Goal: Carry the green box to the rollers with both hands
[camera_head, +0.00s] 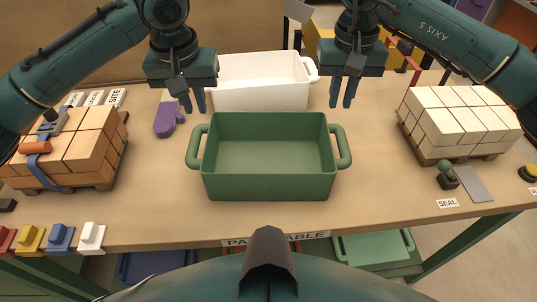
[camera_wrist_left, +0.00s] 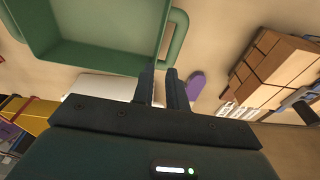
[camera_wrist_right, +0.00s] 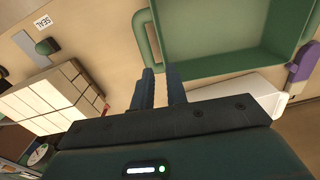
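The green box (camera_head: 268,188) stands empty and upright in the middle of the packing table, with a loop handle at each side. Its left handle (camera_head: 194,148) and right handle (camera_head: 344,148) are free. My left gripper (camera_head: 194,106) is open and empty, above and behind the left handle. My right gripper (camera_head: 342,103) is open and empty, above and behind the right handle. The box also shows in the left wrist view (camera_wrist_left: 105,58) and in the right wrist view (camera_wrist_right: 215,68), apart from the fingers. I cannot make out any rollers.
A white box (camera_head: 262,98) stands right behind the green box. A purple mitt (camera_head: 164,120) lies to its left. Pallets of tan bricks (camera_head: 85,150) and pale bricks (camera_head: 455,120) stand left and right. Table front is mostly clear.

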